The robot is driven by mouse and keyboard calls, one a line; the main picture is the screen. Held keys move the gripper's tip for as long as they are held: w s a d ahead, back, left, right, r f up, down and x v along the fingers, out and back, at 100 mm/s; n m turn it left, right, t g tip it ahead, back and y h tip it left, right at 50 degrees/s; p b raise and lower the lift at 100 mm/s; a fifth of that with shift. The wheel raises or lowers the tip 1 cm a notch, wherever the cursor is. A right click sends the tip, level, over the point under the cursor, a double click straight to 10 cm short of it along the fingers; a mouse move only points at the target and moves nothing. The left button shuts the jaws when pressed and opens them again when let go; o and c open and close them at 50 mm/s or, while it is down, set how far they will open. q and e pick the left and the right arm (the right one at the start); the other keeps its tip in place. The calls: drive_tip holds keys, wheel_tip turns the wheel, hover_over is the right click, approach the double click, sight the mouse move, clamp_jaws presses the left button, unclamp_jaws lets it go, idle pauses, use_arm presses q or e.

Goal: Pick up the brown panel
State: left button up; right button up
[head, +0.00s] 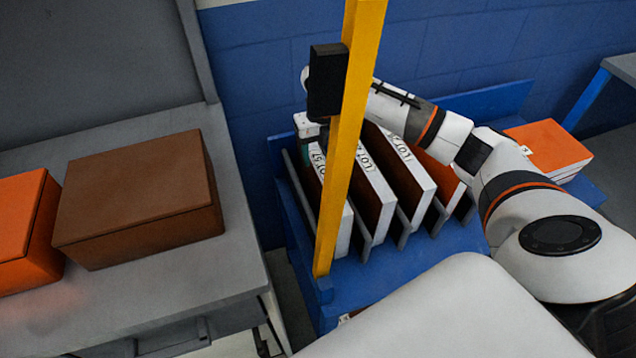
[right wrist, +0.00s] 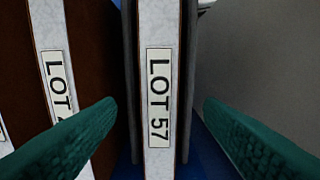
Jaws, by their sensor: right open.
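Several upright panels with white edges stand in slots of a blue rack (head: 405,268); brown faces show on some, such as the brown panel (head: 408,188) near the middle. The leftmost panel, labelled LOT 57 (right wrist: 158,50), has thin brown borders along its white edge in the right wrist view. My right gripper (right wrist: 158,104) is open, with its teal fingers on either side of that panel's edge, apart from it. In the head view, the yellow post partly hides this gripper and the panel. My left gripper is not in view.
The yellow post (head: 350,130) rises at the rack's front left corner. A brown box (head: 140,195) and an orange box (head: 20,230) sit on the grey bench at left. An orange block (head: 550,145) lies at the rack's right. A neighbouring panel (right wrist: 52,60) stands close by.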

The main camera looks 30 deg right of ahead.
sight(322, 166)
wheel_tip(322, 166, down, 3)
drive_tip(key=shift+r, duration=0.2)
drive_tip(key=shift+w+f, duration=0.1)
drive_tip(key=shift+f, duration=0.5)
drive_tip(key=f, duration=0.4)
drive_tip(key=shift+w+d+f+p, duration=0.15)
drive_tip(key=shift+w+f+p, duration=0.05)
drive_tip(key=shift+f+p, duration=0.2)
drive_tip(key=shift+c, duration=0.9)
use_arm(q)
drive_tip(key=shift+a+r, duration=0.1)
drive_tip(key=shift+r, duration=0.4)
use_arm(e)
drive_tip(key=shift+r, duration=0.1)
clamp_jaws()
